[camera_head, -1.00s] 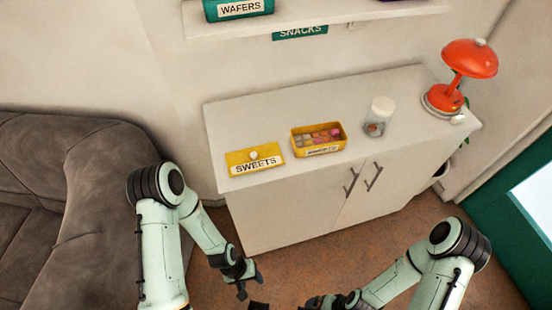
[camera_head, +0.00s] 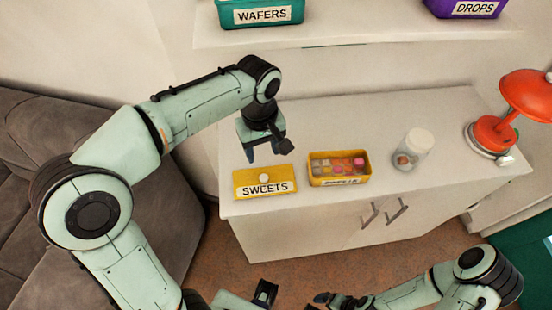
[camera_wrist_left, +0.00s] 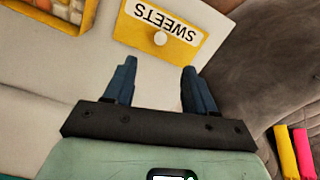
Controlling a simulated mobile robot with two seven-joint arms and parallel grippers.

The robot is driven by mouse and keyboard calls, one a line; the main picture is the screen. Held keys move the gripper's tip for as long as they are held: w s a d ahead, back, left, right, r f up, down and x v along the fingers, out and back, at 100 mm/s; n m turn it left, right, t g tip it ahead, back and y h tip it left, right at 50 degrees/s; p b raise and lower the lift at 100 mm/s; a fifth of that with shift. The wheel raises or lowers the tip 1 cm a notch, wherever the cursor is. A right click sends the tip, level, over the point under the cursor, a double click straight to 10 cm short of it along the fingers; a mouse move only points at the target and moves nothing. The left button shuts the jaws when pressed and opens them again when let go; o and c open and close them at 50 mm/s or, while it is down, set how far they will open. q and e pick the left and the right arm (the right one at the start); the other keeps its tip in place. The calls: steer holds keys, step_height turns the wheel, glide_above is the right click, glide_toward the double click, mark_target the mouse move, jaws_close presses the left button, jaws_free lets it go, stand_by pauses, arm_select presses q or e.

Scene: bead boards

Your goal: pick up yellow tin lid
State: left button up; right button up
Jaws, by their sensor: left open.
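The yellow tin lid (camera_head: 280,176) lies near the left front of the white cabinet top, with a SWEETS label and a pale round knob. It also shows in the left wrist view (camera_wrist_left: 133,40), just beyond the fingertips. My left gripper (camera_head: 266,152) is open and empty, above and slightly behind the lid in the head view. In the left wrist view its two dark blue fingers (camera_wrist_left: 158,72) are wide apart, with the knob between their lines. My right gripper (camera_head: 322,298) is low at the bottom edge, partly cut off; its opening is unclear.
The open yellow tin (camera_head: 340,181) of coloured sweets stands right of the lid on the white cabinet (camera_head: 440,120). A capped jar (camera_head: 412,150) and a red lamp (camera_head: 520,95) stand further right. A shelf (camera_head: 350,30) with WAFERS and DROPS boxes is above.

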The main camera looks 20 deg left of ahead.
arm_select(q)
steer(key=b, duration=0.1)
glide_above(264, 177)
steer(key=f, duration=0.7)
steer(key=shift+s, duration=0.3)
steer(key=f, duration=0.5)
steer(key=shift+w+f+b, duration=0.25)
steer(key=shift+f+b, duration=0.1)
steer(key=shift+f, duration=0.05)
jaws_close()
